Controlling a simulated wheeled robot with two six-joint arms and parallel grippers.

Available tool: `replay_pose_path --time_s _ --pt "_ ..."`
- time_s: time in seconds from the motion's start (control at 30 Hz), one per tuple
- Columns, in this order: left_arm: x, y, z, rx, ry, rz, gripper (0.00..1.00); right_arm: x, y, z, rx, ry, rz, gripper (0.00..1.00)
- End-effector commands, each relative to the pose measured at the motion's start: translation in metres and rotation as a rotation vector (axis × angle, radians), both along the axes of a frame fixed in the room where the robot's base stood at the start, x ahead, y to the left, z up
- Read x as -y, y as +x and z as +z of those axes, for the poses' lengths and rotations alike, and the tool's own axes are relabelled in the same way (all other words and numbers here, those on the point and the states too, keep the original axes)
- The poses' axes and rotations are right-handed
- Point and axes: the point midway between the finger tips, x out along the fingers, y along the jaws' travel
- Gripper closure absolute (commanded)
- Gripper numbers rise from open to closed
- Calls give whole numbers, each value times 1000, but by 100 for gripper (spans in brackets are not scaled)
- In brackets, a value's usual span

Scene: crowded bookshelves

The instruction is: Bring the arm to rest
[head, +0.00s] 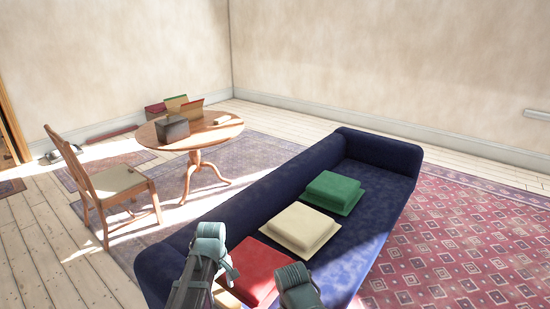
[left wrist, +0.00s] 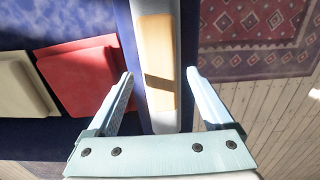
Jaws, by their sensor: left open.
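My left gripper (head: 224,276) is over the near end of the dark blue sofa, with its arm coming up from the bottom edge in the head view. In the left wrist view, the left gripper (left wrist: 160,74) has its two fingers wide apart and holds nothing. Beyond and below the fingers lies a tan block-like thing (left wrist: 157,45) on a pale grey strip; whether the fingers touch it cannot be told. Part of my right arm shows at the bottom of the head view, without its fingers.
The blue sofa (head: 387,153) bears a red flat item (head: 262,266), a cream one (head: 300,228) and a green one (head: 333,192). A round table (head: 222,131) with boxes and a wooden chair (head: 120,185) stand at left. The patterned red rug (head: 460,235) is clear.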

Motion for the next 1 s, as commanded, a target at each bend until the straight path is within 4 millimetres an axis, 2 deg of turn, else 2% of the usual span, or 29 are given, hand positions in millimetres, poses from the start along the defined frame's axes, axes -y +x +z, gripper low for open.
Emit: replay_pose_path --time_s 0.03,0.4,0.5,0.8,0.83,1.0 --pt "0 0 -13 0 0 0 14 0 0 -13 0 0 0 14" --pt "0 0 -48 0 0 0 14 0 0 -48 0 0 0 14" --pt "0 0 -28 0 0 0 14 0 0 -28 0 0 0 14" --pt "1 0 4 0 0 -1 14 0 0 4 0 0 0 14" --pt "10 0 -1 0 0 -4 14 0 0 -1 0 0 0 14" --pt "43 -2 0 0 0 -5 14 0 0 0 0 0 0 14"
